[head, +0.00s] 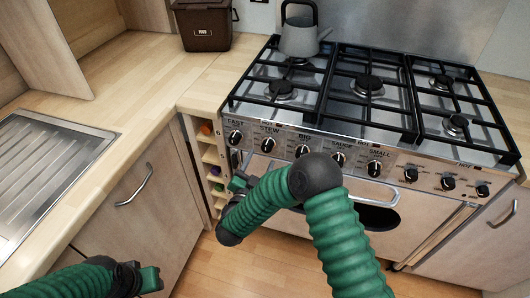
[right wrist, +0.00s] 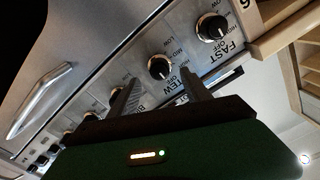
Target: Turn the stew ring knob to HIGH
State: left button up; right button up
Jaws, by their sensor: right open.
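The stew ring knob (head: 268,145) is a round black knob with a silver rim, second from the left on the cooker's front panel. It also shows in the right wrist view (right wrist: 160,67), under the lettering STEW and beside OFF. I cannot tell exactly where its pointer stands. My right gripper (head: 240,183) is in front of the panel, below and left of the knob in the head view. In the right wrist view its open fingers (right wrist: 158,82) have the stew knob beyond their tips, roughly between them, with nothing held. My left gripper (head: 150,279) is low at the left, away from the cooker.
The FAST knob (head: 235,137) and BIG knob (head: 302,151) flank the stew knob. The oven door handle (head: 372,194) lies below. A grey kettle (head: 299,38) stands on the hob (head: 330,112). A bottle rack (head: 212,170) is left of the cooker.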

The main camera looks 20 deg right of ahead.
aim_at(265, 150)
jog(key=x, duration=0.5)
jog(key=shift+w+d+b, duration=0.25)
jog(key=shift+d+b, duration=0.05)
jog(key=shift+d, duration=0.1)
jog(key=shift+a, duration=0.25)
jog(key=c, duration=0.7)
jog(key=shift+d, duration=0.1)
grip_shut()
jog(key=shift+r, duration=0.1)
